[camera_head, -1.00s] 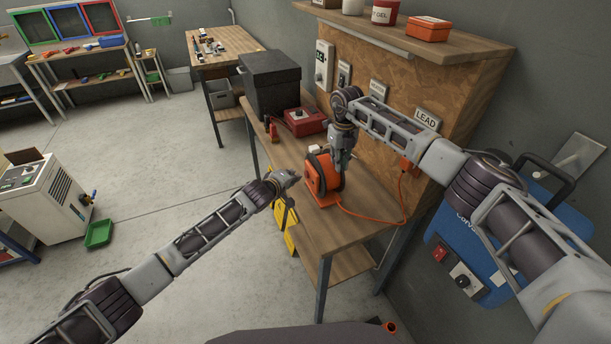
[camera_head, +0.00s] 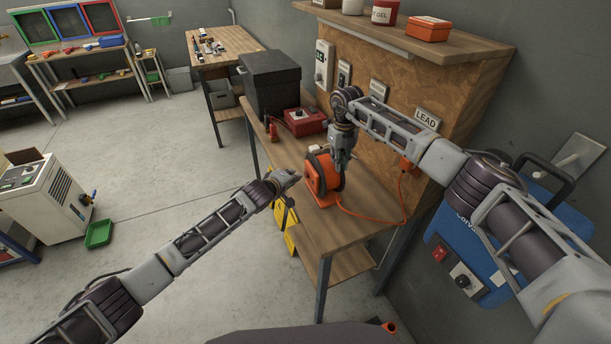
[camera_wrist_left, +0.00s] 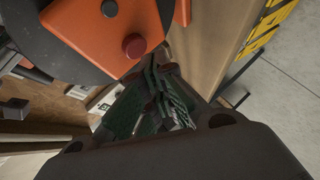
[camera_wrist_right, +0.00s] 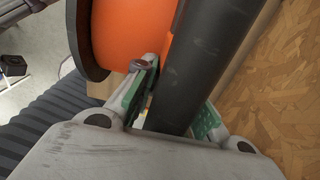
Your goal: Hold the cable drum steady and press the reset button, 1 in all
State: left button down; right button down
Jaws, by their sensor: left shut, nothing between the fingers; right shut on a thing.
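The cable drum (camera_head: 323,172), orange with dark flanges, stands upright on the wooden workbench (camera_head: 352,238). My right gripper (camera_head: 341,172) reaches down onto it from above. In the right wrist view my right gripper (camera_wrist_right: 178,95) is shut on the drum's dark flange (camera_wrist_right: 205,65), one finger on each side. My left gripper (camera_head: 296,174) is shut and empty at the drum's near left side. In the left wrist view a red button (camera_wrist_left: 134,46) sits on the drum's orange face (camera_wrist_left: 105,38). My left fingertips (camera_wrist_left: 158,65) are close beside it; I cannot tell whether they touch it.
An orange cable (camera_head: 375,219) runs from the drum across the bench to an orange plug (camera_head: 409,167) on the back panel. A red box (camera_head: 302,122) and a black crate (camera_head: 270,83) stand behind the drum. The bench's front right is clear.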

pick_arm(q)
jog(key=shift+w+d, duration=0.25)
jog(key=shift+d, duration=0.65)
pick_arm(e)
jog(key=shift+a, duration=0.15)
dwell(1.4)
pick_arm(q)
jog(key=shift+s+a, duration=0.1)
jog(key=shift+a, duration=0.05)
jog(key=shift+s+a, duration=0.2)
jog(key=shift+a, duration=0.55)
jog(key=shift+a, duration=0.15)
jog(key=a, duration=0.1)
jog(key=s+a, duration=0.1)
jog(key=a, duration=0.2)
jog(key=shift+s+a, duration=0.25)
jog(key=shift+s, duration=0.1)
dwell(0.4)
dwell(0.5)
pick_arm(e)
jog(key=c, duration=1.4)
grip_release()
jog(key=shift+o, duration=0.2)
jog(key=shift+r, duration=0.15)
